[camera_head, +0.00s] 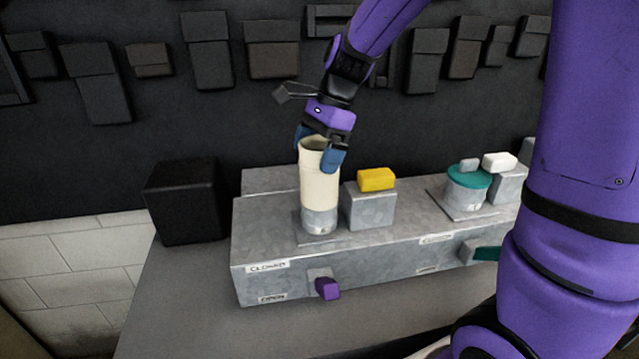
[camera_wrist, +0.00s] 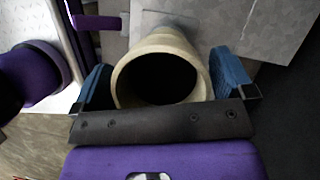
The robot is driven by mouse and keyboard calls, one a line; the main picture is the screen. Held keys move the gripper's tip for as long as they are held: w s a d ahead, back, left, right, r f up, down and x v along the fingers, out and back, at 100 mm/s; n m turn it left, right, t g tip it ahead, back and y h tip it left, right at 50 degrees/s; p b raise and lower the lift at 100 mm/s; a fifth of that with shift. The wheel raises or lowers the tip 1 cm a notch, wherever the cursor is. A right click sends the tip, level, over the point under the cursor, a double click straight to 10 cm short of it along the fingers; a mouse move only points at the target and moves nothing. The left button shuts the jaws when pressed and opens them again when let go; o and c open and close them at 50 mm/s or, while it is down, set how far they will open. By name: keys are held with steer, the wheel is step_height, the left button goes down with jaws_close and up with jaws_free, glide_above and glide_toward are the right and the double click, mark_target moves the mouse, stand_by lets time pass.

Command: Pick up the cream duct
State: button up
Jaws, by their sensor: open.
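The cream duct (camera_head: 320,180) is an upright open-topped tube. It stands on a short grey metal collar (camera_head: 319,219) on top of a long grey metal box (camera_head: 262,229). My gripper (camera_head: 321,149) is above it, pointing down, with blue fingers on either side of the duct's upper end. In the wrist view the round rim of the cream duct (camera_wrist: 160,76) lies between the two open fingers of my gripper (camera_wrist: 158,86). A narrow gap shows on the right side; on the left the finger looks very near the rim. Contact cannot be told.
A yellow block (camera_head: 376,179) sits on a grey cube (camera_head: 370,208) just right of the duct. A teal-topped cylinder (camera_head: 467,188) and a white block (camera_head: 499,162) stand farther right. A black box (camera_head: 186,201) is at left. A purple knob (camera_head: 327,288) juts from the front.

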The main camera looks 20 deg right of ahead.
steer(key=shift+a+f, duration=0.1)
steer(key=shift+f, duration=0.2)
steer(key=c, duration=1.2)
steer(key=shift+o, duration=0.2)
steer(key=shift+r, duration=0.15)
